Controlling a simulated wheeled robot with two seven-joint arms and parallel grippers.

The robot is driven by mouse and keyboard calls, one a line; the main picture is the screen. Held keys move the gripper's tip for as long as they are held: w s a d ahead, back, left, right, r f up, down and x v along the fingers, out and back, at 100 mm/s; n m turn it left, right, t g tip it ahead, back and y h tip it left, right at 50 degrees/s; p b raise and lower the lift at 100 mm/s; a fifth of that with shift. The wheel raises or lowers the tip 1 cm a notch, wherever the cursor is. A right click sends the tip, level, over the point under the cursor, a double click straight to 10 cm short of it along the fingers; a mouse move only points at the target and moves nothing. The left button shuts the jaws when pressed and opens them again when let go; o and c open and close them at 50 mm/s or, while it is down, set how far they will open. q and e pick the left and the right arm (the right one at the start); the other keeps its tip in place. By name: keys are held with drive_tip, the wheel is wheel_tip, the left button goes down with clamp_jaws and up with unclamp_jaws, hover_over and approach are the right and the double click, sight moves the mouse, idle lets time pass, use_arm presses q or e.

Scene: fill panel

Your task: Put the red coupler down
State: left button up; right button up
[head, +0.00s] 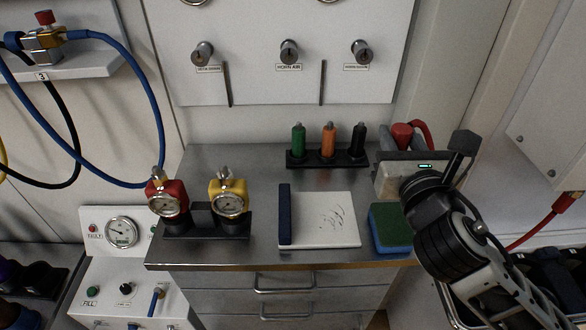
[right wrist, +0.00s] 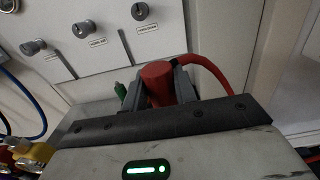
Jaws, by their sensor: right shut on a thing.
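The red coupler (head: 402,135) is at the back right of the grey counter, with a red hose curving away from it. My right gripper (head: 402,146) is shut on it. In the right wrist view the red coupler (right wrist: 158,82) sits between the two fingers of the gripper (right wrist: 159,92), its hose leading right. The coupler's lower part is hidden by the gripper body, so I cannot tell whether it touches the counter. My left gripper is not in view.
A black rack (head: 327,160) with green, orange and black couplers stands left of my right gripper. A white board (head: 330,220), a green-blue sponge (head: 391,229) and red and yellow gauges (head: 167,200) (head: 229,198) are on the counter (head: 270,180). A panel with key switches (head: 289,52) rises behind.

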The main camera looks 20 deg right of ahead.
drive_tip(key=w+a+f+b, duration=0.2)
drive_tip(key=w+f, duration=0.1)
drive_tip(key=w+a+f+b, duration=0.2)
drive_tip(key=w+f, duration=0.1)
drive_tip(key=w, duration=0.1)
drive_tip(key=w+a+f+b, duration=0.2)
drive_tip(key=w+f, duration=0.1)
drive_tip(key=shift+w+a+b, duration=0.1)
drive_tip(key=shift+w+b, duration=0.2)
drive_tip(key=shift+w, duration=0.1)
drive_tip(key=shift+w+f, duration=0.1)
drive_tip(key=shift+f, duration=0.05)
wheel_tip(320, 180, down, 3)
drive_tip(key=shift+w+a+f+b, duration=0.15)
drive_tip(key=shift+f+b, duration=0.05)
drive_tip(key=shift+b, duration=0.4)
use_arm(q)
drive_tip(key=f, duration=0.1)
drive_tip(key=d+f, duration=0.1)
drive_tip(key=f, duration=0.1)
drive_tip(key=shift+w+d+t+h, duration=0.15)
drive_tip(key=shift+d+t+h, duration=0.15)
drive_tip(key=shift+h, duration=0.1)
use_arm(e)
drive_tip(key=shift+f, duration=0.1)
drive_tip(key=o, duration=1)
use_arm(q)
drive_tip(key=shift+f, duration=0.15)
